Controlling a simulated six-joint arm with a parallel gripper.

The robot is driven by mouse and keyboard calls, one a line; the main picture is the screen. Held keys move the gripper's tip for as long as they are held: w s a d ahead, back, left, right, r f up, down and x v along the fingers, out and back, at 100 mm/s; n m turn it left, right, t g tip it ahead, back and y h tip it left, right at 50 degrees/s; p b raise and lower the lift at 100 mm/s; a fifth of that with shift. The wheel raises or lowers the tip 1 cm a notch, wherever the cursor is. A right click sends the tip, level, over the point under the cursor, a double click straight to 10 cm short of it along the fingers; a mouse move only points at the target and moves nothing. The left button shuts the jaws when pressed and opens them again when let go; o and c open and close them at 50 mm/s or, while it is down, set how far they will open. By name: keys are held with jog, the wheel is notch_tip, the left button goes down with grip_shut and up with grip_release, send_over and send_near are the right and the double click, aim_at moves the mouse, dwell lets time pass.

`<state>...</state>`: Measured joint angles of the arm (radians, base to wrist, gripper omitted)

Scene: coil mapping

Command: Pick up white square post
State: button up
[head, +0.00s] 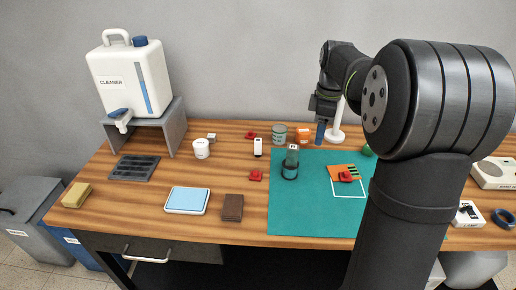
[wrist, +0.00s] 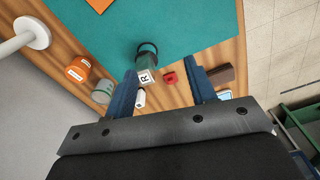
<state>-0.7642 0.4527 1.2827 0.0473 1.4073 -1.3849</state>
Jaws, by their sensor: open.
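A small white upright block (head: 258,147) with a dark mark stands on the wooden table, left of the green mat; it looks like the white square post. In the wrist view a white piece (wrist: 140,98) beside the left finger seems to be the same block, partly hidden. My gripper (head: 320,131) is open above the back of the table, right of the block, with blue fingers pointing down. In the wrist view my gripper (wrist: 163,71) has its fingers wide apart with nothing held between them.
The green mat (head: 300,215) bears an orange board (head: 337,170) and the jar. Red pieces (head: 255,175), a white cup (head: 201,148), a grey-green pot (head: 279,133) and an orange container (head: 302,134) stand nearby. A white stand (head: 335,134) is close to my gripper.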

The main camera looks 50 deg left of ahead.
aim_at(259, 148)
jog(key=w+a+n+g+y, duration=0.1)
jog(key=w+a, duration=0.1)
jog(key=a, duration=0.8)
jog(key=w+a+n+g+y, duration=0.2)
jog(key=a, duration=0.8)
jog(key=x, duration=0.7)
jog(key=w+d+x, duration=0.1)
jog(key=x, duration=0.7)
jog(key=f+x, duration=0.1)
jog(key=x, duration=0.6)
jog(key=shift+w+d+f, duration=0.1)
jog(key=shift+w+d, duration=0.1)
jog(key=shift+c, duration=0.4)
jog(key=c, duration=1)
